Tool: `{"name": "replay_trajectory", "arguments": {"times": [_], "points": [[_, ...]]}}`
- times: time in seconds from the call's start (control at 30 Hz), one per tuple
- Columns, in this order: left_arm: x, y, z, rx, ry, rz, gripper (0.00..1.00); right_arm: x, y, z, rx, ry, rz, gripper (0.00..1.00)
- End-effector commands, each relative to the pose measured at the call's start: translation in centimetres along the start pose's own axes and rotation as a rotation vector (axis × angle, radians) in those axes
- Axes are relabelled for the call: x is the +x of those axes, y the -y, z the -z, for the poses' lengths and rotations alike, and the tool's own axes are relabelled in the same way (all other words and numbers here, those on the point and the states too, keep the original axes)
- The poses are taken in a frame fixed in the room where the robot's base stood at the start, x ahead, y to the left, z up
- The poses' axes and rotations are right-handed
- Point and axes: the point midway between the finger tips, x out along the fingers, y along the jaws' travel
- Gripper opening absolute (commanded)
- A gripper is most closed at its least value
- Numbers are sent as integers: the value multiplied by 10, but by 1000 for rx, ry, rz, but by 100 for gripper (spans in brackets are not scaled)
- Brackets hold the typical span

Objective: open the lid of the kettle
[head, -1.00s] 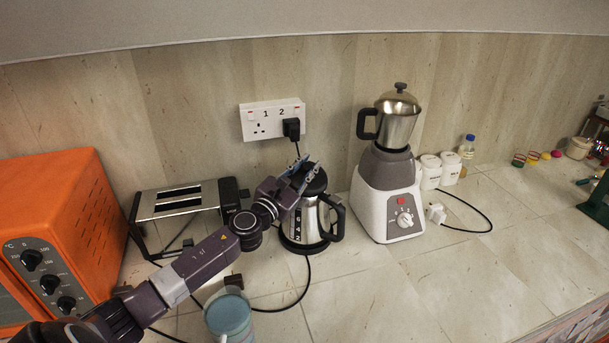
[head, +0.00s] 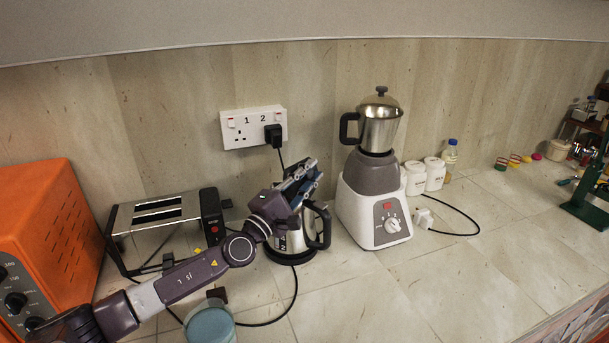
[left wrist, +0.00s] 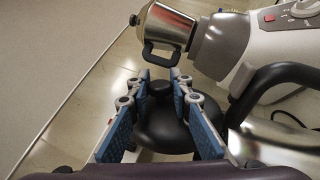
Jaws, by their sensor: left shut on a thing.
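The kettle (head: 292,241) is a steel jug with a black handle, upright on its base in the middle of the head view. My left gripper (head: 306,176) is over its top and hides most of the lid there. In the left wrist view, the round black lid (left wrist: 163,132) lies below the blue-padded fingers of my left gripper (left wrist: 160,90). The fingers are on either side of the lid's knob (left wrist: 160,88) and shut on it. I cannot tell whether the lid is raised. My right gripper is not in view.
A blender (head: 375,195) stands close right of the kettle, with white jars (head: 425,176) beyond. A toaster (head: 165,225) and an orange oven (head: 45,235) are at left. A blue cup (head: 209,324) is in front. The counter at front right is clear.

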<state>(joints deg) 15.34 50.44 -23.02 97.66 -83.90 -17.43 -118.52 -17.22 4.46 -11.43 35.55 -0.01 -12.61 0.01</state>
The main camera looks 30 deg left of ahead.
Motion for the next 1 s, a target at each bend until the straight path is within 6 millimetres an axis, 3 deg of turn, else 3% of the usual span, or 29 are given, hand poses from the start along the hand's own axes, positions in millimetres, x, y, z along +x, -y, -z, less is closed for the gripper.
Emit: {"name": "replay_trajectory", "arguments": {"times": [0.33,0.87,0.9,1.0], "points": [[-2,6,-10,132,36,2,0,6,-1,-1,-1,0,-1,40],[-2,8,-12,153,42,3,0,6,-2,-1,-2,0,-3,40],[-2,8,-12,153,42,3,22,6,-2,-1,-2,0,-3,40],[-2,7,-12,153,42,3,32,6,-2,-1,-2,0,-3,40]]}}
